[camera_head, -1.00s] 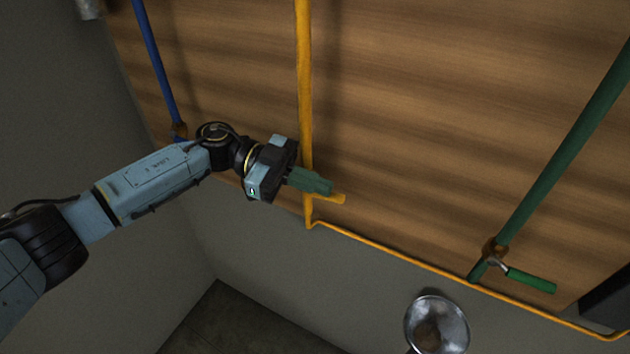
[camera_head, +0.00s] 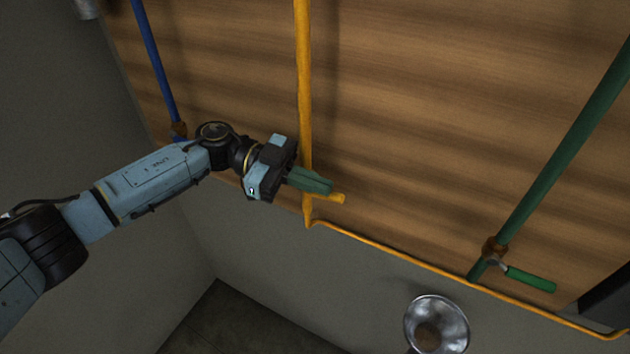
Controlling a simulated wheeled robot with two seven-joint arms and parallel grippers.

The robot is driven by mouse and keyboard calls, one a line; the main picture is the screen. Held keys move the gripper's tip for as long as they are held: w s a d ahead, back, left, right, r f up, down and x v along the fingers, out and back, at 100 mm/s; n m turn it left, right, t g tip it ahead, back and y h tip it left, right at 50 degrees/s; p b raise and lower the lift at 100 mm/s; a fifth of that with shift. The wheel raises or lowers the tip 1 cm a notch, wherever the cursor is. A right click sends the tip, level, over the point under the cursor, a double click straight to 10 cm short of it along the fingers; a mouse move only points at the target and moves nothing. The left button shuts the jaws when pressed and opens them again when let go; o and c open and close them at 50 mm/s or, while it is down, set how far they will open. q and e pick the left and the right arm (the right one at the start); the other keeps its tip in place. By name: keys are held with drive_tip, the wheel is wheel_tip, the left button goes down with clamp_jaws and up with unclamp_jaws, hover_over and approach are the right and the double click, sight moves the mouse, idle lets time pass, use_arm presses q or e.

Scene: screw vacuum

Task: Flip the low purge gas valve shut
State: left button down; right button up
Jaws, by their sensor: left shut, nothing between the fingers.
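A yellow pipe (camera_head: 304,80) runs down the wooden panel, and a yellow valve handle (camera_head: 338,198) sticks out to the right near its lower end. My left gripper (camera_head: 328,186) is shut and empty, with its green fingers in front of the yellow pipe and just above the yellow handle. The fingers hide the valve body and part of the handle. I cannot tell whether they touch the handle. A green pipe (camera_head: 560,160) on the right has a valve with a green handle (camera_head: 530,280) pointing right. My right gripper is not in view.
A blue pipe (camera_head: 155,65) with a brown fitting (camera_head: 179,130) is at the upper left, behind my left arm. A thin yellow pipe (camera_head: 420,262) runs along the panel's lower edge. A metal funnel-like bowl (camera_head: 452,312) is below. The wooden panel (camera_head: 430,110) is clear between the pipes.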

use_arm(q)
drive_tip(key=shift+a+r+p, duration=0.1)
drive_tip(key=shift+r+p, duration=0.35)
drive_tip(key=shift+r, duration=0.05)
drive_tip(key=w+a+r, duration=0.2)
drive_tip(key=a+r, duration=0.6)
drive_tip(key=a, duration=0.1)
drive_tip(key=shift+w+r, duration=0.15)
